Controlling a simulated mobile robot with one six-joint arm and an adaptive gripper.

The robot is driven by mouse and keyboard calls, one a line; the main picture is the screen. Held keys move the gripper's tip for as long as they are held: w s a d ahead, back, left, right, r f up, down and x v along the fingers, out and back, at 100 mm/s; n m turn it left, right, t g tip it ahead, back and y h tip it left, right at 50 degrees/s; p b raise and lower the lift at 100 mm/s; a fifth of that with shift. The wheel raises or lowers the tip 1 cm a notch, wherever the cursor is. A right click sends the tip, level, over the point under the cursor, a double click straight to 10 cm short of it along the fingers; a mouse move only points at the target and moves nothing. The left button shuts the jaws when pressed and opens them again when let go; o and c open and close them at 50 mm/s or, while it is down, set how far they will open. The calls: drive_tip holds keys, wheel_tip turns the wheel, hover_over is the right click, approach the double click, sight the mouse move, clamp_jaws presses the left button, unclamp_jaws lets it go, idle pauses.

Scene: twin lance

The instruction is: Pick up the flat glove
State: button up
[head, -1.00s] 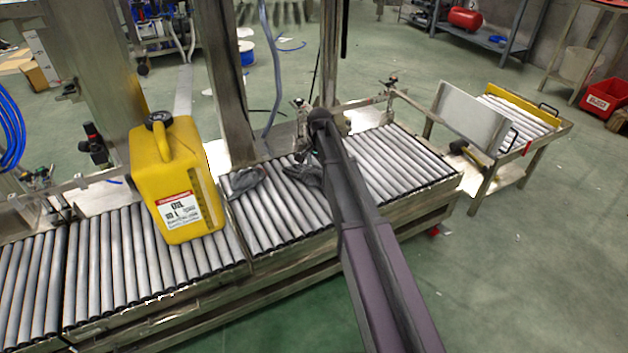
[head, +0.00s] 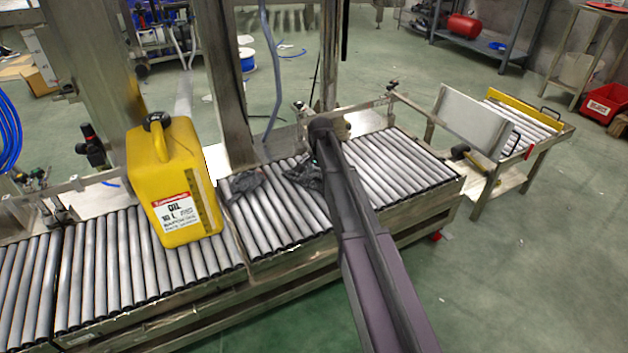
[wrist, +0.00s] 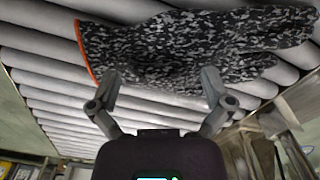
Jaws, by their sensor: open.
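A dark speckled grey glove (wrist: 190,45) with an orange cuff edge lies spread on the rollers in the wrist view. In the head view, the dark glove (head: 298,172) beside my arm is partly covered by it. My gripper (wrist: 160,82) is open, its two fingers apart at the glove's near edge, with nothing held between them. I cannot tell whether the fingertips touch the glove. In the head view my gripper is mostly hidden by my arm.
The roller conveyor (head: 270,222) runs across the view. A yellow oil jug (head: 172,180) stands on it at left. A metal post (head: 228,90) rises behind the conveyor. Rollers to the right of my arm are clear. A small roller cart (head: 500,125) stands at the right.

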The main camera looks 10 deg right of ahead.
drive_tip(key=c, duration=1)
drive_tip(key=shift+r, duration=0.15)
wheel_tip(320, 180, up, 4)
drive_tip(key=p, duration=0.4)
drive_tip(key=shift+f, duration=0.2)
drive_tip(key=s+a, duration=0.1)
drive_tip(key=s, duration=0.4)
drive_tip(key=s+a, duration=0.1)
drive_tip(key=s, duration=0.4)
drive_tip(key=s+a+r+p, duration=0.1)
drive_tip(key=s, duration=0.4)
drive_tip(key=shift+s, duration=0.4)
